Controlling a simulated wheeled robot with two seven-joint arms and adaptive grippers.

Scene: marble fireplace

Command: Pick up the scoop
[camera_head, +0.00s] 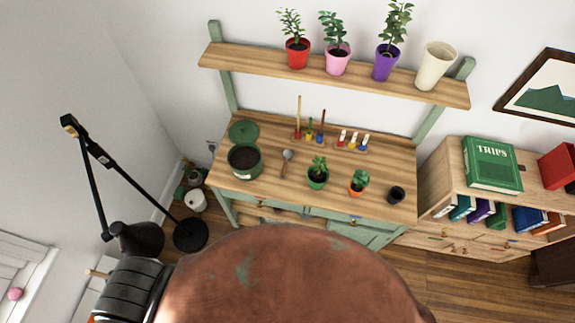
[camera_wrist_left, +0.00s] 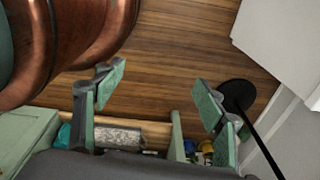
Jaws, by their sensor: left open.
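The scoop (camera_head: 287,156) lies on the wooden potting bench (camera_head: 262,188) in the head view, with its round grey head toward the back and its handle toward the front. It is just right of a green pot of dark soil (camera_head: 244,160). My left gripper (camera_wrist_left: 162,98) shows in the left wrist view, with its green-padded fingers wide apart and nothing between them. It is over the floor and the bench's lower part, apart from the scoop. The scoop is not in the wrist view. My right gripper is in neither view.
A green-potted plant (camera_head: 317,175), an orange-potted plant (camera_head: 358,183) and a small black cup (camera_head: 396,194) stand right of the scoop. Small tools stand behind it. A shelf (camera_head: 335,77) with potted plants overhangs the back. A black floor lamp (camera_head: 190,234) stands left.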

